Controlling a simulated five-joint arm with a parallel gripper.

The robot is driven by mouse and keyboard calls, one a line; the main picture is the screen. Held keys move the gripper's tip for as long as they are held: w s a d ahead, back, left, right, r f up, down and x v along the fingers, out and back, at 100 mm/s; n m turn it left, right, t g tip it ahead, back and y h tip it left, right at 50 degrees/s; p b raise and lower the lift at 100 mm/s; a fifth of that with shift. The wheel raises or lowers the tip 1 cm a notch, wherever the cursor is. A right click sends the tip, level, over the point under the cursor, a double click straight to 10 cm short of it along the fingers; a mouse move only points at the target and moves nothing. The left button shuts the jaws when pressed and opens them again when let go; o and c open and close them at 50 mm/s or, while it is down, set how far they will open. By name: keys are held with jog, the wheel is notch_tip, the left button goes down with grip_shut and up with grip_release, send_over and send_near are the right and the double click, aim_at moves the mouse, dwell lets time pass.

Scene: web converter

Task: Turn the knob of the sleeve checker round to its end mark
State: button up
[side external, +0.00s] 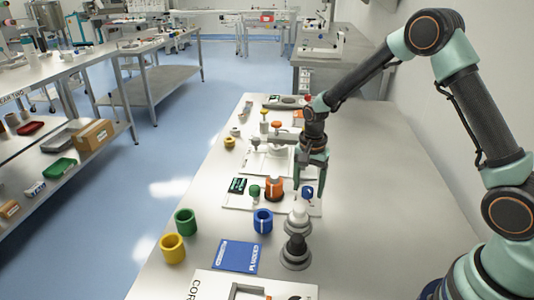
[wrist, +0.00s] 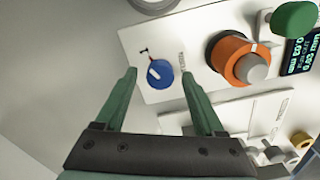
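The sleeve checker is a white base plate (wrist: 203,50) with a small lit display (wrist: 303,52), a green knob (wrist: 295,18), an orange sleeve with a grey centre (wrist: 237,60) and a round blue knob (wrist: 162,76). In the side view my gripper (side external: 311,182) points down over the blue knob (side external: 307,192).
Blue (side external: 263,221), green (side external: 185,222) and yellow (side external: 172,248) sleeves stand on the table near the plate. A blue booklet (side external: 237,256) and a grey-and-black stand (side external: 295,252) are closer to the camera. White fixtures (side external: 265,160) lie beyond the checker. The table's right side is clear.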

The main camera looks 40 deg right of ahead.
aim_at(308, 189)
notch_tip(308, 189, up, 12)
dwell(0.7)
jog(key=shift+r, duration=0.1)
jog(key=s+a+r+n+t, duration=0.1)
jog(key=s+r+n+t, duration=0.1)
jog(key=s+r+n, duration=0.3)
jog(key=s+a+r+n+t, duration=0.1)
jog(key=s+r+n+t, duration=0.2)
jog(key=s+r+n, duration=0.2)
jog(key=s+n, duration=0.3)
jog(key=s, duration=0.2)
jog(key=shift+s+a+t, duration=0.25)
jog(key=shift+s+t, duration=0.05)
jog(key=shift+s, duration=0.1)
